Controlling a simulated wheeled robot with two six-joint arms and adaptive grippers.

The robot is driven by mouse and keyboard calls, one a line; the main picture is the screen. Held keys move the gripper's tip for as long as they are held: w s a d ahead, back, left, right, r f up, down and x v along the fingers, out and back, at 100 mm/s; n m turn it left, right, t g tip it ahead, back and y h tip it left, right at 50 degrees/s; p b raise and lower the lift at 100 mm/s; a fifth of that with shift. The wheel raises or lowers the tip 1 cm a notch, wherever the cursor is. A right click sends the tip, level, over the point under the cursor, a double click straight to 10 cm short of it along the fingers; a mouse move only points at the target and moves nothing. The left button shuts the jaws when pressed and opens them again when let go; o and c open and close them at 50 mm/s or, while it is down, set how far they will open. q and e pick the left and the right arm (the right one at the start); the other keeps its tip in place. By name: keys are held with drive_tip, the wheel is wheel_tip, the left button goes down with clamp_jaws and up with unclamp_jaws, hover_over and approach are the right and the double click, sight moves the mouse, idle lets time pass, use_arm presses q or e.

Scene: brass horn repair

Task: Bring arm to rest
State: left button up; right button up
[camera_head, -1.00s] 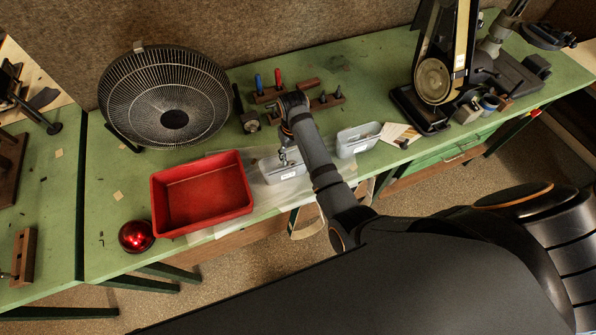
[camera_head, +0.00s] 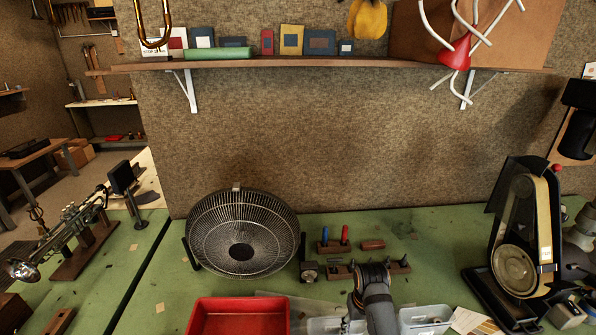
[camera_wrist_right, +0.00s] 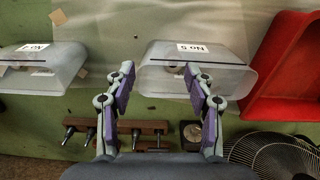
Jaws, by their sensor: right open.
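My right arm reaches over the green bench in the head view. Its gripper (camera_head: 350,325) points down at the bottom edge of that view and is partly cut off. In the right wrist view the gripper (camera_wrist_right: 159,72) is open, with nothing between its fingers. Its fingertips show at the near side of a clear bin (camera_wrist_right: 232,73) labelled No 5; whether they touch it I cannot tell. My left gripper is not in view.
A red tray (camera_head: 240,307) and a caged fan (camera_head: 243,235) are left of the arm. A wooden tool rack (camera_head: 336,272) is close behind the wrist. Another clear bin (camera_head: 425,318) and a belt sander (camera_head: 525,240) stand right. A shelf (camera_head: 300,66) crosses the wall above.

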drive_tip(key=s+d+r+t, duration=0.2)
drive_tip(key=s+d, duration=0.1)
drive_tip(key=s, duration=0.6)
drive_tip(key=s+d+r+t, duration=0.1)
drive_tip(key=s+d, duration=0.2)
drive_tip(key=s, duration=0.7)
wheel_tip(320, 180, down, 31)
drive_tip(key=s+d+g+b, duration=0.1)
drive_tip(key=d+b, duration=0.1)
drive_tip(key=b, duration=0.5)
use_arm(q)
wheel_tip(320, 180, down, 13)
drive_tip(key=b, duration=0.6)
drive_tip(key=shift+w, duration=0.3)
use_arm(e)
drive_tip(key=s+d+f+g, duration=0.1)
drive_tip(key=s+f, duration=1.8)
drive_tip(key=f, duration=0.4)
drive_tip(key=shift+s+d+f+h, duration=0.3)
drive_tip(key=shift+s+f, duration=0.05)
drive_tip(key=shift+s, duration=0.05)
